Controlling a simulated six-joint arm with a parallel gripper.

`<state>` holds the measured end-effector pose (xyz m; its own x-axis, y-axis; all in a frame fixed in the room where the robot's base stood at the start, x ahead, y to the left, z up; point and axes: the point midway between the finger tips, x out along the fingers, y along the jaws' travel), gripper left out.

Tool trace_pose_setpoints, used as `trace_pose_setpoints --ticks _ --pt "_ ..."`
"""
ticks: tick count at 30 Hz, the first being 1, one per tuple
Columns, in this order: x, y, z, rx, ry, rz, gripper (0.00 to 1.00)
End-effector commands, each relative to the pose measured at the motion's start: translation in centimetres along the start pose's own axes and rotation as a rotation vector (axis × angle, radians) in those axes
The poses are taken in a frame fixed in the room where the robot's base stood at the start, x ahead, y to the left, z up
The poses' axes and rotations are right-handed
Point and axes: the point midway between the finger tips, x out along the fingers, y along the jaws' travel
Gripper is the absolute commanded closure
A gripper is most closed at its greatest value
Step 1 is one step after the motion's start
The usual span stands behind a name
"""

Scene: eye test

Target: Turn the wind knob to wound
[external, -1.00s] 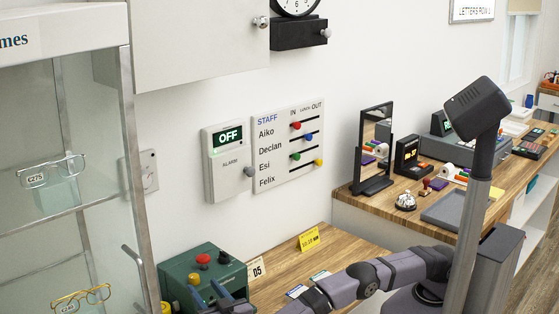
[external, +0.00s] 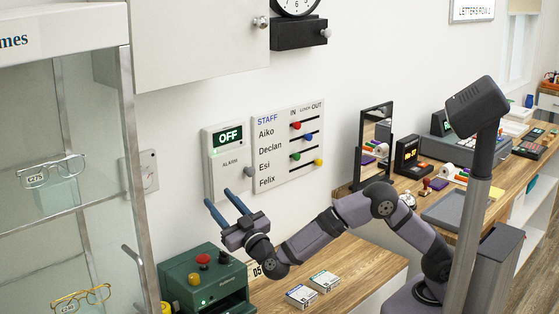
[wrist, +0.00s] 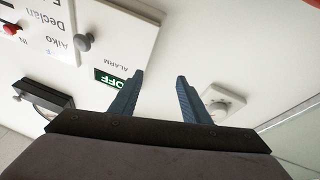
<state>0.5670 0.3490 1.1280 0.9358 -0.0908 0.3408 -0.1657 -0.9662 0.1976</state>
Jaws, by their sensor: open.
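A black box (external: 299,33) under the wall clock (external: 296,6) bears a grey knob (external: 326,33) at its right end. I take this for the wind knob; no wind or wound label is legible. The wrist view, upside down, shows the box (wrist: 43,91) at left and its small knob (wrist: 17,98). My gripper (external: 218,197) is open and empty, well below and left of this knob, in front of the alarm panel (external: 214,165). Its two blue fingers (wrist: 160,76) point towards the wall in the wrist view. The knob's setting is too small to tell.
A staff board (external: 288,145) with sliders is right of the alarm panel. A white cabinet (external: 195,45) hangs left of the clock, and a glass case (external: 65,130) fills the left. Below are a green box (external: 205,280) with knobs and small packets (external: 312,288) on the desk.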

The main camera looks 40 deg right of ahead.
Motion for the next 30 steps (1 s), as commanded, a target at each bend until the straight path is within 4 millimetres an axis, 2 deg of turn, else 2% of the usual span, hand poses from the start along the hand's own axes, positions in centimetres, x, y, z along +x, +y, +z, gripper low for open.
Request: trace_pose_setpoints --ticks 5,9,12,17,24,30 --pt "-5.2 -4.3 3.9 -0.019 0.009 -0.321 0.57" --pt "-10.8 -7.6 8.3 0.021 -0.063 -0.578 0.57" --pt "-13.6 -9.3 9.7 0.096 -0.123 -0.702 0.57" --pt "-15.0 -10.8 10.0 0.237 -0.2 -0.77 0.57" --pt "-15.2 -10.9 10.3 0.363 -0.271 -0.76 0.57" --pt "-15.0 -11.0 10.3 0.376 -0.275 -0.757 0.57"
